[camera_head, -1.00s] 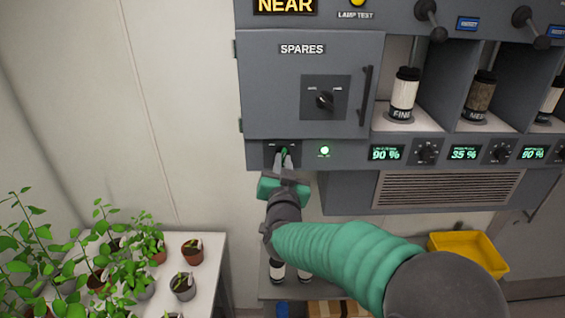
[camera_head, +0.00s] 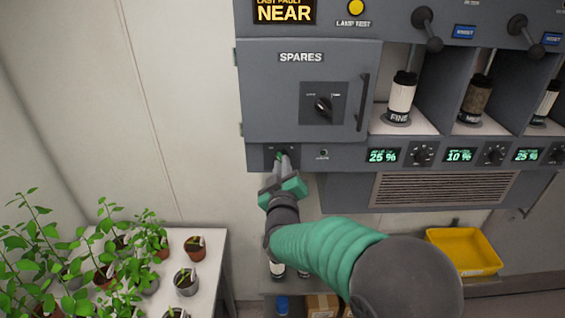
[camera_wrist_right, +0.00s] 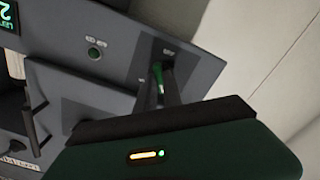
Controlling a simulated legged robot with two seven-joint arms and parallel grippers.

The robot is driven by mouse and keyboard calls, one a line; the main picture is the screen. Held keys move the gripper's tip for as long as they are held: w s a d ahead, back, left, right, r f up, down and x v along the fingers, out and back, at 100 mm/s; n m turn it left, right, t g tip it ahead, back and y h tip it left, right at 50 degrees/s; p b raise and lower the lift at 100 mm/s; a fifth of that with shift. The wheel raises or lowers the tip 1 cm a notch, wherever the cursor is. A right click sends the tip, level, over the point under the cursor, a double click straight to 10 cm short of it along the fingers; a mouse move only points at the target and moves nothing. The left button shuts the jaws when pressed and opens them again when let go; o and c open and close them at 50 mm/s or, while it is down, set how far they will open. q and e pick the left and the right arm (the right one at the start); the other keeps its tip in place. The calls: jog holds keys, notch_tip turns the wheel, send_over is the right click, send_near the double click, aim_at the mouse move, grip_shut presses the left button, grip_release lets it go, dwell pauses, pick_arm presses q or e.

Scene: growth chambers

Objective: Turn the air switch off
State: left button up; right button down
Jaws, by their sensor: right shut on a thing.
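The air switch (camera_head: 278,155) is a small green lever on a dark plate under the SPARES door. It also shows in the right wrist view (camera_wrist_right: 158,72), pale green between my fingers and the panel. My right gripper (camera_head: 283,158) is shut on the lever, its fingers reaching up to the plate and partly covering it. The indicator lamp (camera_head: 323,153) just right of the switch is dark. It is also unlit in the wrist view (camera_wrist_right: 95,54). My left gripper is not in view.
The SPARES door (camera_head: 300,110) with a rotary knob (camera_head: 323,105) is above. Displays (camera_head: 384,156) to the right read 25 %, 10 % and 25 %. Potted plants (camera_head: 186,281) stand on a white table at lower left. A yellow bin (camera_head: 465,250) is at lower right.

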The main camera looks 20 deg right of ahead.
jog(key=shift+r+n+p, duration=0.15)
jog(key=shift+n+p, duration=0.2)
jog(key=shift+n, duration=0.45)
jog(key=c, duration=1.7)
grip_release()
jog(key=shift+o, duration=1.1)
jog(key=shift+w+a, duration=0.15)
jog(key=b+v, duration=0.4)
jog(key=v, duration=1.2)
jog(key=shift+s+b, duration=0.35)
jog(key=shift+b, duration=0.05)
